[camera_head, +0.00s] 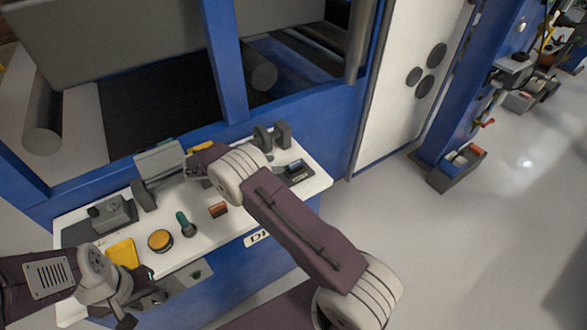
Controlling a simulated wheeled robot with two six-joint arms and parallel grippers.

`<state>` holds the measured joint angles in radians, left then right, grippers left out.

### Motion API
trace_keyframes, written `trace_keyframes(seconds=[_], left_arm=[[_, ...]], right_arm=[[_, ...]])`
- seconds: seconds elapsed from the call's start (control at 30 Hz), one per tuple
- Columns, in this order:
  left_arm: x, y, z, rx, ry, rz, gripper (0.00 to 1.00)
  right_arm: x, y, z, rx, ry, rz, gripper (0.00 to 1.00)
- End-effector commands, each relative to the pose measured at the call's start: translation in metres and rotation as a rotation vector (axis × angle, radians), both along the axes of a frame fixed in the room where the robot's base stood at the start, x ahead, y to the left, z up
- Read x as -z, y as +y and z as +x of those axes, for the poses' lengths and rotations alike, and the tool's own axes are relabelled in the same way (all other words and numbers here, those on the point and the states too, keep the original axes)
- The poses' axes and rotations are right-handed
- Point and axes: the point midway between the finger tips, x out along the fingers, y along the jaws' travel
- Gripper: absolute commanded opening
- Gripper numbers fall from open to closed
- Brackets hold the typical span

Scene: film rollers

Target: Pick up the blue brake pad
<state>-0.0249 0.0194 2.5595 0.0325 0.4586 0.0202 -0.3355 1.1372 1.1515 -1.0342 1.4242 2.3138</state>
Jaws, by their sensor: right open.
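A small dark block with a bluish top (295,170) lies near the right end of the white work shelf (315,184); it may be the blue brake pad, but its shape is too small to be sure. My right gripper (168,186) is open over the back left of the shelf, left of that block and apart from it. I see nothing held between its fingers. My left gripper (136,308) is low at the shelf's front left, partly hidden by its own wrist; its jaw opening is unclear.
On the shelf are a grey box (112,213), a yellow piece (123,252), an orange-topped round knob (160,240), a green-handled tool (186,224), an orange-brown block (218,209) and grey upright plates (282,134). Blue machine frame (229,70) rises behind.

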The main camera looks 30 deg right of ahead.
Motion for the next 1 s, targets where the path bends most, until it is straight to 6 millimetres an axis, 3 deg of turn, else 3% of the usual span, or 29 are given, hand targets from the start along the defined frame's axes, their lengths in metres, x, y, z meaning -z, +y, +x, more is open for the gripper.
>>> trace_keyframes(seconds=[0.17, 0.37, 0.6, 0.83, 1.0], left_arm=[[-0.008, 0.000, 0.000, 0.000, 0.000, 0.000, 0.36], [-0.010, 0.000, 0.000, 0.000, 0.000, 0.000, 0.36], [-0.020, 0.000, 0.000, 0.000, 0.000, 0.000, 0.36], [-0.019, 0.000, 0.000, 0.000, 0.000, 0.000, 0.36], [-0.019, 0.000, 0.000, 0.000, 0.000, 0.000, 0.36]], right_arm=[[0.012, -0.025, 0.001, 0.002, 0.002, 0.001, 0.44], [0.017, -0.033, 0.002, 0.002, 0.001, 0.002, 0.44], [0.036, -0.068, 0.005, 0.004, 0.002, 0.003, 0.44], [0.041, -0.072, 0.006, 0.001, 0.000, 0.003, 0.44], [0.040, -0.072, 0.006, 0.001, 0.000, 0.003, 0.00]])
